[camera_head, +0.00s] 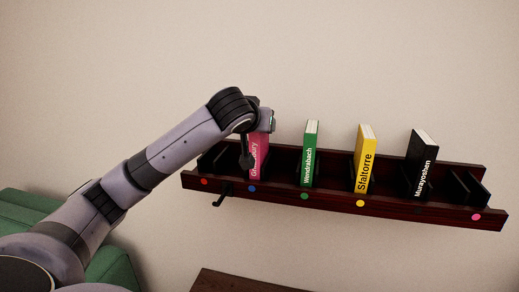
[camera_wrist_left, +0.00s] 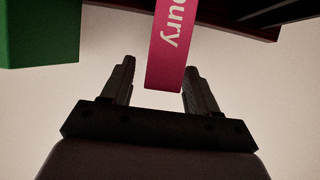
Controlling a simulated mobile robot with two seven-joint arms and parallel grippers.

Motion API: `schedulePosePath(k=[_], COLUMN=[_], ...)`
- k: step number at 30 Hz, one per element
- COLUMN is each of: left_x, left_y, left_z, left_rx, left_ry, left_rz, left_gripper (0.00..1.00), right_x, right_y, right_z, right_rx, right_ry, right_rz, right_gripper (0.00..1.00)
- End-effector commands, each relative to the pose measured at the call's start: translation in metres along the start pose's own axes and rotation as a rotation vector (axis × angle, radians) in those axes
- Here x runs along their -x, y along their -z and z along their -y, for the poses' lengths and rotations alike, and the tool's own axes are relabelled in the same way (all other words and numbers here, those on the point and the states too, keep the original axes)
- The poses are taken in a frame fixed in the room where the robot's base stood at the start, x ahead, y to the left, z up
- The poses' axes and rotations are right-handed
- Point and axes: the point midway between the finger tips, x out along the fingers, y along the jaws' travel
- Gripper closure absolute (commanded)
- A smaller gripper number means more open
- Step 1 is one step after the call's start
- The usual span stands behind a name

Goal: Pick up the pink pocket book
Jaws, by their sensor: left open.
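The pink pocket book (camera_head: 259,157) stands upright in the dark red wall shelf, above the blue dot, left of the green book. Its upper part is partly hidden by my left wrist and gripper in the head view. My left gripper (camera_head: 255,148) is at the book, with one dark finger showing on the book's left side. In the left wrist view the pink book (camera_wrist_left: 168,45) lies between the two spread fingers of my left gripper (camera_wrist_left: 158,68). A gap shows on its left; the right finger is very close, and I cannot tell whether it touches. My right gripper is not in view.
A green book (camera_head: 310,155), a yellow book (camera_head: 365,160) and a black book (camera_head: 422,165) stand rightward along the shelf (camera_head: 330,201). The slot by the pink dot is empty. A dark hook (camera_head: 221,195) hangs below the shelf. A green seat (camera_head: 35,215) stands lower left.

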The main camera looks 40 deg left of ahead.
Motion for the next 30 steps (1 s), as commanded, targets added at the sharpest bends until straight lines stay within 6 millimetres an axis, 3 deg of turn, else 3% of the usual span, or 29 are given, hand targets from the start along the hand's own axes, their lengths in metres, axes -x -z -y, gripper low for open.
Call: schedulePosePath(k=[4, 12, 13, 14, 18, 30], left_x=[-0.014, -0.017, -0.017, -0.017, -0.017, -0.016], left_y=[0.001, 0.001, 0.001, 0.001, 0.001, 0.004], left_z=[-0.001, -0.001, -0.001, -0.001, -0.001, -0.001], left_rx=[0.001, 0.001, 0.001, 0.001, 0.001, 0.002], left_ry=[-0.001, -0.003, -0.003, -0.003, -0.003, -0.003], left_rz=[0.001, -0.001, -0.001, -0.001, -0.001, -0.004], left_gripper=[0.40, 0.40, 0.44, 0.53, 0.99, 1.00], right_x=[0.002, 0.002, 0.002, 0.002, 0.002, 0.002], right_y=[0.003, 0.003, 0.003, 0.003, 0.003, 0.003], right_z=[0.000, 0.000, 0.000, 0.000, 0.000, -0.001], right_rx=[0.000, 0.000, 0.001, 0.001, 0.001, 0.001], right_ry=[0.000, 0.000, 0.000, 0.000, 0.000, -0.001], right_rz=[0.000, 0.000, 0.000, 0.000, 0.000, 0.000], right_gripper=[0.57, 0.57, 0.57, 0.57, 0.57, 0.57])
